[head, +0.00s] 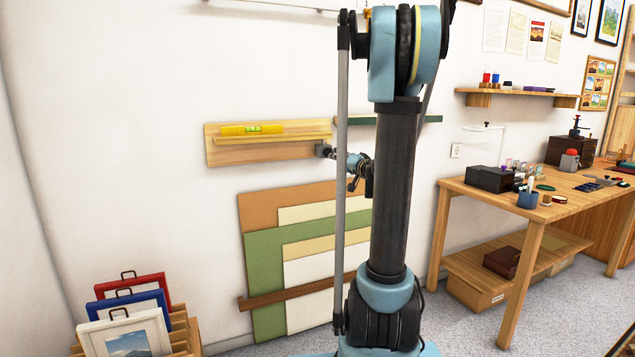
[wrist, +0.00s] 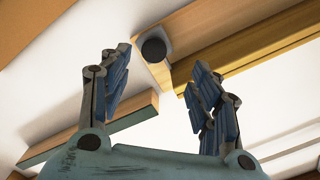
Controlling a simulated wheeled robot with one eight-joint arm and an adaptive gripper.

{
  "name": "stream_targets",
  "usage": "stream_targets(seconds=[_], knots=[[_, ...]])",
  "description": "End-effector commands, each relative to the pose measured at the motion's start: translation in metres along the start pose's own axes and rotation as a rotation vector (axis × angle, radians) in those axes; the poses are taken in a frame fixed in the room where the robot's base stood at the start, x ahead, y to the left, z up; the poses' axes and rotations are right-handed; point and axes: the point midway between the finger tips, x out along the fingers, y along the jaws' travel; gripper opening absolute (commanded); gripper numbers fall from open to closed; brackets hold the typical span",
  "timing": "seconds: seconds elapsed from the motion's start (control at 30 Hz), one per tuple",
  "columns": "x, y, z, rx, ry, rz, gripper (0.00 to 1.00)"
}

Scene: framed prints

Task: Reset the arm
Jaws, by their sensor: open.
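My gripper (wrist: 157,82) fills the lower part of the wrist view. Its two blue-padded fingers are spread apart with nothing between them. In the head view, a small blue-and-dark part of my arm's end (head: 357,168) shows behind my upright arm link, beside the right end of a wooden wall ledge (head: 222,155). The ledge's end, with a round black knob (wrist: 153,50), shows beyond the fingers in the wrist view. I cannot tell the exact gap to it.
A yellow level (head: 252,129) rests on the wooden ledge. A green wall strip (head: 430,119) is to its right. Coloured boards (head: 263,270) lean on the wall below. Framed prints (head: 128,335) stand in a rack at lower left. A workbench (head: 560,205) stands at right.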

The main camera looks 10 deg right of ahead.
Motion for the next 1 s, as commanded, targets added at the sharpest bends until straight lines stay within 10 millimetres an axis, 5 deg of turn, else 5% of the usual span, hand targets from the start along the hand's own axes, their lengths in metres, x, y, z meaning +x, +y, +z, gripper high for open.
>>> stream_targets(seconds=[0.2, 0.5, 0.77, 1.0], knots=[[-0.032, -0.040, 0.056, -0.061, -0.184, -0.006, 0.57], [-0.100, -0.068, 0.143, -0.145, -0.478, 0.049, 0.57], [-0.176, -0.063, 0.210, -0.213, -0.718, 0.161, 0.57], [-0.256, -0.041, 0.259, -0.275, -0.914, 0.319, 0.57]])
